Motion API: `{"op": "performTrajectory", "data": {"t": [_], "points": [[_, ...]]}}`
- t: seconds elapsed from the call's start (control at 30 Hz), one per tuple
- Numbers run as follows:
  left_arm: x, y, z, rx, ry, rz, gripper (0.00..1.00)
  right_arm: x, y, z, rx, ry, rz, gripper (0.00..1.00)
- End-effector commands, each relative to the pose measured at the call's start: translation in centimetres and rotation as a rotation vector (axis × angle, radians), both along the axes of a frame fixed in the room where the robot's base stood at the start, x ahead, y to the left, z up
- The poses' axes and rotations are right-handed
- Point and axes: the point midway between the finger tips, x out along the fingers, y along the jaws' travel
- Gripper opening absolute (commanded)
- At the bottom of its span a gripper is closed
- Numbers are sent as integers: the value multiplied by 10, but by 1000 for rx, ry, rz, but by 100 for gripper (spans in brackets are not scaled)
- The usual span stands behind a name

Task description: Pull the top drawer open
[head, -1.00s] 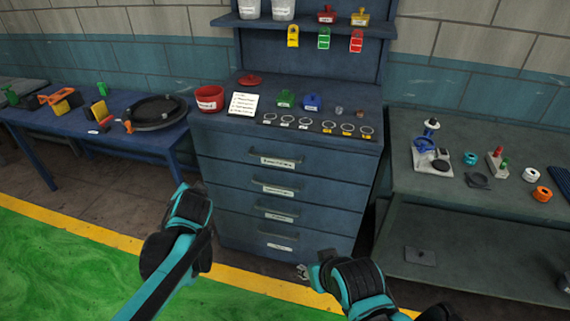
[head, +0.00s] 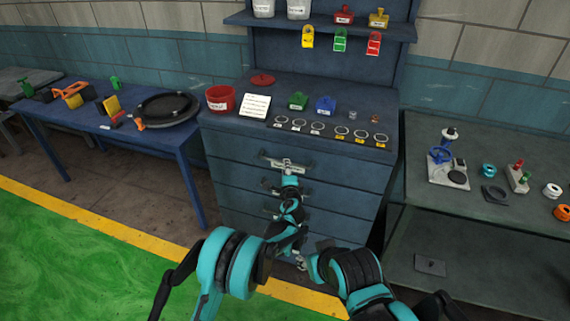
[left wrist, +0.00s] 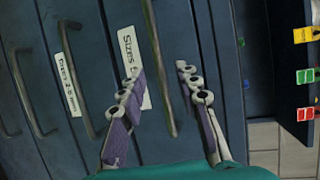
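The top drawer (head: 235,154) of the blue cabinet is shut, flush with the drawers below. Its bar handle (head: 268,156) is partly covered by my left gripper (head: 287,165) in the head view. In the left wrist view, the left gripper (left wrist: 160,96) is open, with one finger on each side of the top drawer handle (left wrist: 158,60). A gap shows between each finger and the bar; I cannot tell how deep the bar sits. My right gripper (head: 302,263) is low in front of the cabinet, mostly hidden by its own arm.
A red bin (head: 220,98), a white card (head: 255,105), padlocks and a row of rings lie on the cabinet top. A blue table (head: 165,140) stands left and a grey bench (head: 480,215) right. Lower drawer handles (left wrist: 75,75) lie close to the left gripper.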

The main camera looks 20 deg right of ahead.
Motion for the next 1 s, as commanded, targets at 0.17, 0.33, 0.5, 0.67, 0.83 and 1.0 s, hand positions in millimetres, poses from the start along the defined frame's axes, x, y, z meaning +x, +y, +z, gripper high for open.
{"op": "performTrajectory", "data": {"t": [0.17,0.33,0.5,0.67,0.83,1.0], "points": [[30,-5,-8,-2,0,1,32,0,0,-11,0,0,0,40],[47,-8,-10,-3,1,2,32,0,0,-16,0,0,0,40],[51,-9,-10,-2,1,1,32,0,0,-16,0,0,0,40],[51,-9,-9,-3,1,2,32,0,0,-16,0,0,0,40],[51,-9,-9,-3,1,2,0,0,0,-16,0,0,0,40],[51,-9,-10,-3,1,2,0,0,0,-16,0,0,0,40]]}}
